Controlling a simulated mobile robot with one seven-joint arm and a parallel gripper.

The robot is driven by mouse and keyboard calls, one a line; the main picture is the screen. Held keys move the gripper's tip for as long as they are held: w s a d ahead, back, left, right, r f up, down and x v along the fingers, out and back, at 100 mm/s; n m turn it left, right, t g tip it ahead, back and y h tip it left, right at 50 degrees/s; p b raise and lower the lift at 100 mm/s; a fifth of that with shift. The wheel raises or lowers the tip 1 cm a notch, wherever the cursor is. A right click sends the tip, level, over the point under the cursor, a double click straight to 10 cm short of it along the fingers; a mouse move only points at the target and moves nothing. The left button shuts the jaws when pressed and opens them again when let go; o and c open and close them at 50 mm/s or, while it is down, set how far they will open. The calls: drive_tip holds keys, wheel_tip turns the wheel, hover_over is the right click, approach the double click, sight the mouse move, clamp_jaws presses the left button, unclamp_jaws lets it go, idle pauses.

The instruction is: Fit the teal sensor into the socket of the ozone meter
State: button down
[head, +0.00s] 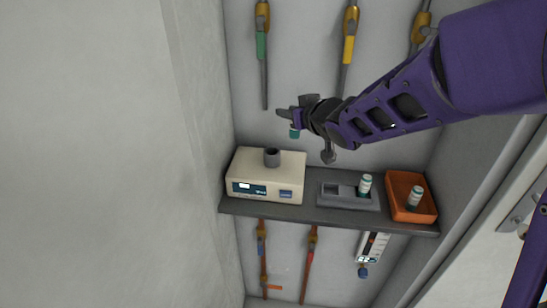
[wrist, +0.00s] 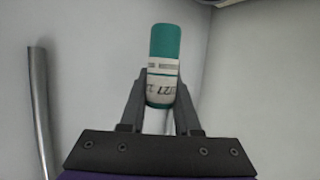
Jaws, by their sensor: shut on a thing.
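My gripper (head: 285,118) is shut on the teal sensor (wrist: 164,45), a small cylinder with a teal end and a white printed label. In the wrist view the fingers (wrist: 160,95) clasp it around its label. In the head view the sensor's teal part (head: 294,133) shows just below the gripper, in the air. The ozone meter (head: 245,164) is a cream box with a display on its front, on the shelf.
A grey rack (head: 332,200) holds a white-and-teal cylinder (head: 365,185). An orange bin (head: 399,207) at the shelf's right end holds another cylinder (head: 414,197). Pipes with a green valve (head: 261,45) and a yellow valve (head: 349,48) run down the wall above.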

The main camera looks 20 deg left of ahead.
drive_tip(key=s+a+r, duration=0.2)
drive_tip(key=a, duration=0.3)
drive_tip(key=f+b, duration=0.1)
drive_tip(key=f, duration=0.9)
drive_tip(key=shift+w+b, duration=0.2)
drive_tip(key=shift+b, duration=0.15)
drive_tip(key=shift+f, duration=0.1)
drive_tip(key=c, duration=0.6)
unclamp_jaws()
drive_tip(key=shift+r, duration=0.3)
drive_tip(key=v, duration=1.2)
drive_tip(key=shift+a+p, duration=0.1)
drive_tip(key=shift+p, duration=0.2)
